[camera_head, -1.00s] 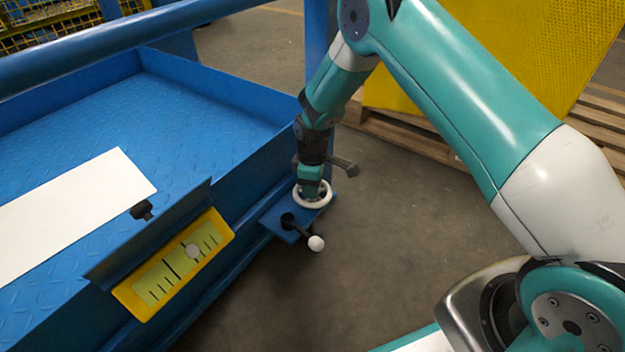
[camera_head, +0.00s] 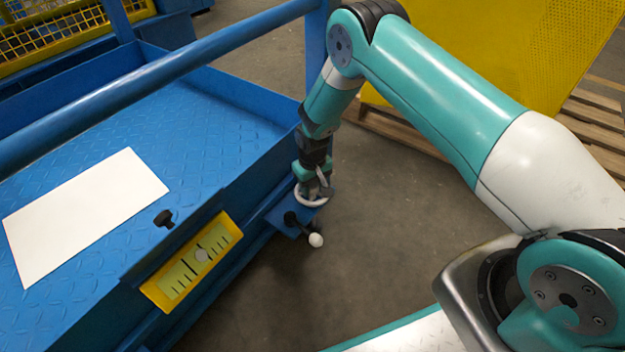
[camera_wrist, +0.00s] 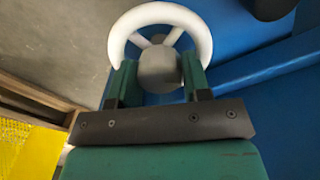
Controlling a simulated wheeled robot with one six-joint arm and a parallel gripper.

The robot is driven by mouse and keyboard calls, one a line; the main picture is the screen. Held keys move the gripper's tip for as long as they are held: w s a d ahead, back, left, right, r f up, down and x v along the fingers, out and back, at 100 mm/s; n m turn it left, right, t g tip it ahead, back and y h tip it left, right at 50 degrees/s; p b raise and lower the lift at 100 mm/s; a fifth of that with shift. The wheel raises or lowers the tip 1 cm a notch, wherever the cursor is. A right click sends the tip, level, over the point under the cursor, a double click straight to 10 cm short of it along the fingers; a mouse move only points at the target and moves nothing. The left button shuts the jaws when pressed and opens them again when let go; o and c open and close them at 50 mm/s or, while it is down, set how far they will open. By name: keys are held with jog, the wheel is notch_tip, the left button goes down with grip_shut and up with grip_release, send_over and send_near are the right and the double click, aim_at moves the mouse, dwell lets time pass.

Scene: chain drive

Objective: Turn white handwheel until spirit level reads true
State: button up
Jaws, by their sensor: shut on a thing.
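The white handwheel (camera_head: 312,203) sits on a blue bracket at the near corner of the blue platform. My gripper (camera_head: 314,187) reaches down onto it. In the wrist view, the white rim (camera_wrist: 162,14) arcs beyond my fingers, and the grey hub lies between them; my gripper (camera_wrist: 158,75) is shut on the wheel. The near part of the rim is hidden by my gripper there. The spirit level (camera_head: 228,228) is a yellow-framed vial on the platform's side. Its pale bubble (camera_head: 202,255) sits a little up and right of the thick middle mark.
A black crank with a white knob (camera_head: 316,240) sticks out just below the handwheel. A white sheet (camera_head: 85,215) and a black knob (camera_head: 164,218) are on the platform. A blue rail (camera_head: 160,72) crosses above it. A yellow panel (camera_head: 480,50) stands behind on a wooden pallet (camera_head: 395,135).

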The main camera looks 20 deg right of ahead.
jog(key=shift+m, duration=0.6)
jog(key=o, duration=0.9)
notch_tip(320, 180, up, 18)
jog(key=p, duration=0.7)
jog(key=shift+f+p, duration=0.25)
jog(key=shift+p, duration=0.15)
